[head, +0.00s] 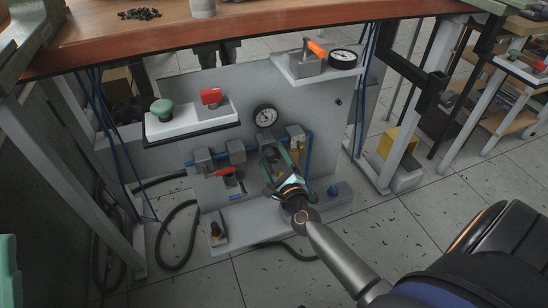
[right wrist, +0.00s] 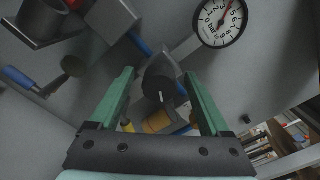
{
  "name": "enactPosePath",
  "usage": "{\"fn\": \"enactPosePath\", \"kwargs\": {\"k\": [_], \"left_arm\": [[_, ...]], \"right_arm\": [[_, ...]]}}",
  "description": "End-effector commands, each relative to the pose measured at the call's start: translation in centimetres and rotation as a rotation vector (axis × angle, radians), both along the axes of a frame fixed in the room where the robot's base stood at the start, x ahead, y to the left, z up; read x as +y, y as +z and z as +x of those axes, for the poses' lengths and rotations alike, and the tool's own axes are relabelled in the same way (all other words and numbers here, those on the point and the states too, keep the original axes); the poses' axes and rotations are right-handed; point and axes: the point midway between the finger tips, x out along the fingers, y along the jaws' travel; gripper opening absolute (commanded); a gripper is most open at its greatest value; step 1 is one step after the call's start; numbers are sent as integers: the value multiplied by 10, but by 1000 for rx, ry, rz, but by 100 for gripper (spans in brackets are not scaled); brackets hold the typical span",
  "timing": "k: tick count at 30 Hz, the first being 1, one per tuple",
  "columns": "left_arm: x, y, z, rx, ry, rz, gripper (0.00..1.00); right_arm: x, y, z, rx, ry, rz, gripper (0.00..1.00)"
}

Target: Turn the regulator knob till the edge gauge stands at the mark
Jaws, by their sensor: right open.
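My right gripper (head: 273,148) is at the grey panel, its green fingers pointing at the regulator. In the right wrist view the open fingers (right wrist: 159,74) stand on either side of a dark grey knob (right wrist: 160,82) with a pale mark. Gaps show beside the knob; I cannot tell whether either finger touches it. In the head view the knob is largely hidden between the fingers. A round white gauge (head: 265,116) is on the panel above; in the right wrist view a gauge (right wrist: 221,21) shows a red needle pointing up and right. Another gauge (head: 343,58) sits on the top right ledge. My left gripper is out of view.
A red lever valve (head: 228,171) and grey blocks on a blue pipe are left of my gripper. A white box (head: 190,121) carries a green button (head: 162,108) and a red switch (head: 211,97). An orange-handled lever (head: 316,48) stands beside the ledge gauge. The wooden bench top (head: 90,45) overhangs the panel.

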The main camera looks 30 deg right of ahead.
Motion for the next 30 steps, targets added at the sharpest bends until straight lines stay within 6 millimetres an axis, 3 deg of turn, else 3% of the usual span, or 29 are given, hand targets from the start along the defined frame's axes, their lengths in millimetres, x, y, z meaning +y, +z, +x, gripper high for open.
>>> {"fn": "enactPosePath", "kwargs": {"k": [5, 21, 30], "left_arm": [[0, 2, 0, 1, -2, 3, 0], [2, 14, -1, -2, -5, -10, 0], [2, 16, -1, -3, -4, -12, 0]], "right_arm": [[3, 0, -12, 3, 1, -1, 81], [26, 0, -107, 3, 1, 0, 81], [30, 0, -122, 0, 1, 0, 81]]}}
